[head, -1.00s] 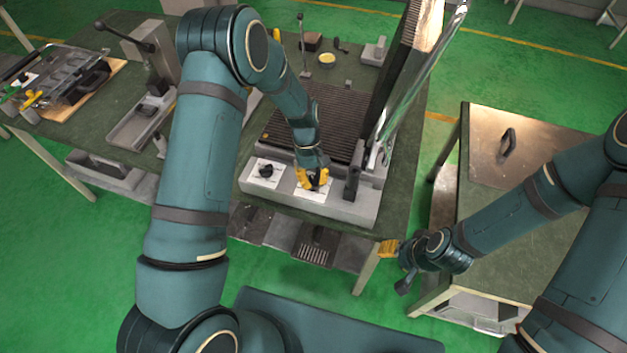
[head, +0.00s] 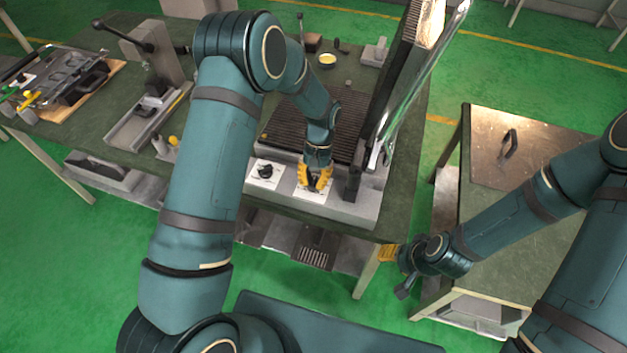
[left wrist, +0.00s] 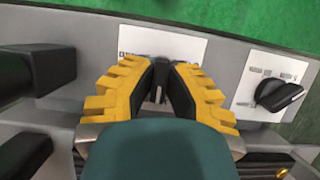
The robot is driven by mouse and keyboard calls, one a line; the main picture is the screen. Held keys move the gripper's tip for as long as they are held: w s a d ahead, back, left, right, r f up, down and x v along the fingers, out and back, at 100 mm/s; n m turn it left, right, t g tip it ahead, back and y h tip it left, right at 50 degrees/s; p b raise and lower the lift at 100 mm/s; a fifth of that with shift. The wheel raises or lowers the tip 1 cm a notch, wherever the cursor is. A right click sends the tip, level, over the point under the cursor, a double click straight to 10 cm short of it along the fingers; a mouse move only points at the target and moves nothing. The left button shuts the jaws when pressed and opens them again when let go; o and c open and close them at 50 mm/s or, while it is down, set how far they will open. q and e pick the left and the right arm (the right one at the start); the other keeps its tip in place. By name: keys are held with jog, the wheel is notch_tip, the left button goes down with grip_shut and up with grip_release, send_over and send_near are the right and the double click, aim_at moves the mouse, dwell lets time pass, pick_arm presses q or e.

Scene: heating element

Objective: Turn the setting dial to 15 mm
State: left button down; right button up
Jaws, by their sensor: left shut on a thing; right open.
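My left gripper (head: 315,188) points down at the front of the heating device, its yellow fingers shut on a black dial. In the left wrist view this dial (left wrist: 158,92) stands between the fingers, in front of a white label plate (left wrist: 170,45); the fingers hide much of it. Its printed marks are too small or covered to read, so I cannot tell its setting. A second black dial (head: 265,171) sits free on its own white plate, and also shows in the left wrist view (left wrist: 278,95). My right gripper (head: 390,254) is open and empty, low beside the table's front edge.
The device has a dark ribbed plate (head: 345,118) and a raised lid (head: 397,70). A dark upright post (head: 353,183) stands close right of the held dial. A side table (head: 483,150) with a handled metal panel is at right. Green floor is open in front.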

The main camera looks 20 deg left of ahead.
pick_arm(q)
jog(key=shift+s+f, duration=0.1)
dwell(0.3)
jog(key=c, duration=1)
grip_release()
jog(key=v, duration=1.2)
jog(key=shift+d, duration=0.1)
